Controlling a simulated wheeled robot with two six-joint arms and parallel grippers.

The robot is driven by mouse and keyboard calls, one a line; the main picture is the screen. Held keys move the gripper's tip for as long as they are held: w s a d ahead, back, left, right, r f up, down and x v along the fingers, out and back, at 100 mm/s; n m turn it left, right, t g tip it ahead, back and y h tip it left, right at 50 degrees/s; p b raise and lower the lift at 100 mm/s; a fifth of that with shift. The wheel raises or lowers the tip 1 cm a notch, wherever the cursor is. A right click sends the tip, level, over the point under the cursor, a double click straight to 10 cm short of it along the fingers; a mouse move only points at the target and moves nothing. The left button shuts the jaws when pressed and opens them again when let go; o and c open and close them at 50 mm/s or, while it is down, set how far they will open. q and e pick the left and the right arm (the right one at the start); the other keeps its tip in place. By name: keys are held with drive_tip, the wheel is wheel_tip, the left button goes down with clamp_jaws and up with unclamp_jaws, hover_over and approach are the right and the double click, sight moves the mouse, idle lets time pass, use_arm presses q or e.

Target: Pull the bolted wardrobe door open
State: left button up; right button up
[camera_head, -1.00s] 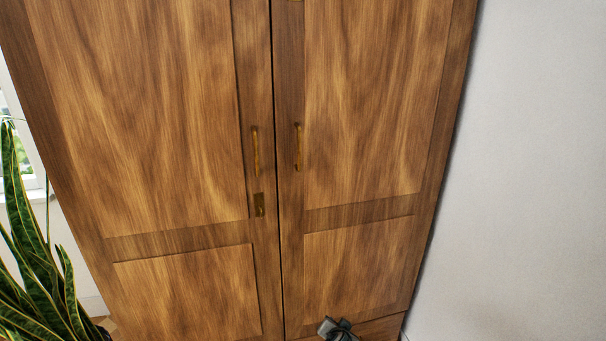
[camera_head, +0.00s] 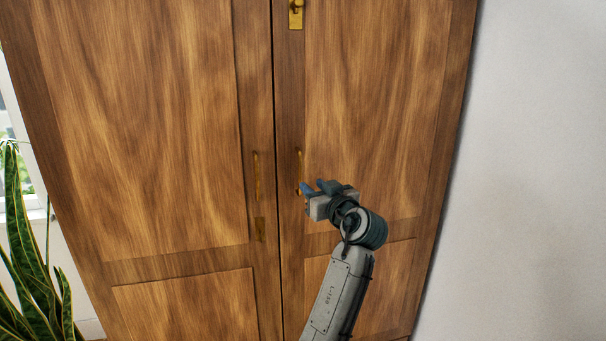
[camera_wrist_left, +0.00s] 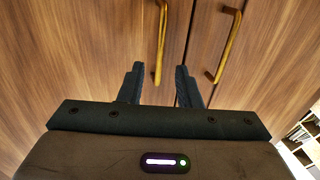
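The wooden wardrobe has a left door (camera_head: 140,130) and a right door (camera_head: 375,110), which look shut along the middle seam. A brass bolt (camera_head: 296,14) sits at the top of the head view on the right door; I cannot tell its position. Each door has a brass bar handle, the left one (camera_head: 257,176) and the right one (camera_head: 299,165). My left gripper (camera_head: 316,188) is open at the lower end of the right handle. In the left wrist view, a handle (camera_wrist_left: 162,35) lies between the spread fingers; contact is unclear. My right gripper is not in view.
A brass keyhole plate (camera_head: 260,229) is below the left handle. A leafy plant (camera_head: 38,270) stands at the lower left by a window. A bare pale wall (camera_head: 540,170) is at the right. A bookshelf (camera_wrist_left: 302,135) shows in the wrist view.

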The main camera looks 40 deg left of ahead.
sight(301, 176)
use_arm(q)
drive_tip(key=p+x, duration=0.2)
drive_tip(key=x, duration=0.3)
drive_tip(key=shift+w+a+r, duration=0.1)
drive_tip(key=shift+w+a, duration=0.05)
drive_tip(key=shift+a, duration=0.2)
drive_tip(key=shift+w+a, duration=0.3)
drive_tip(key=shift+a, duration=0.1)
clamp_jaws()
